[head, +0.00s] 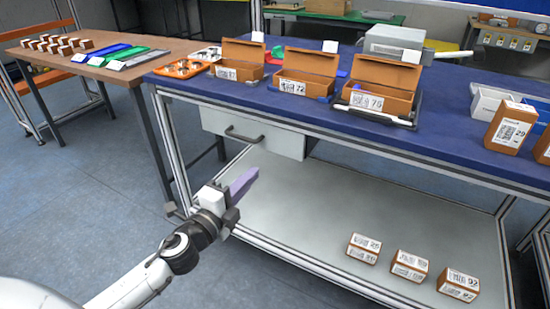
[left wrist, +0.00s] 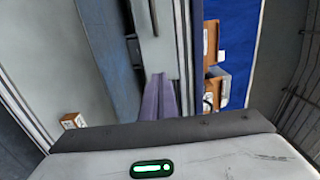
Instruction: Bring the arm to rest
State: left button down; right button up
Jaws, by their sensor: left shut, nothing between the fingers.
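My left arm comes in from the lower left in the head view. Its left gripper (head: 243,183) has purple fingers that are shut with nothing between them. It hangs in front of the blue-topped workbench (head: 440,140), below the drawer and above the lower shelf's height. In the left wrist view the purple fingers (left wrist: 160,98) are together and empty. My right gripper is in neither view.
Open brown boxes (head: 305,73) with labels stand on the bench top, with closed boxes (head: 510,127) at the right. The grey drawer (head: 253,132) is shut. Three small boxes (head: 409,265) sit on the lower shelf (head: 310,215). Floor (head: 60,220) at the left is clear.

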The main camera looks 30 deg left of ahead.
pick_arm(q)
jog(key=s+d+f+n+g+h+p, duration=0.1)
jog(key=s+d+f+n+g+p, duration=0.3)
jog(key=s+d+f+n, duration=0.3)
jog(key=s+d+f+n+g+h+p, duration=0.2)
jog(key=s+d+f+n+g+p, duration=0.3)
jog(key=s, duration=1.1)
jog(key=d+f+n, duration=0.3)
jog(key=d, duration=0.3)
jog(key=shift+d+n+p, duration=0.15)
jog(key=shift+n+p, duration=0.15)
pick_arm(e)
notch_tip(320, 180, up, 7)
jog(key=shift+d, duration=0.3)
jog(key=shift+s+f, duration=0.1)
pick_arm(q)
jog(key=c, duration=2.5)
grip_release()
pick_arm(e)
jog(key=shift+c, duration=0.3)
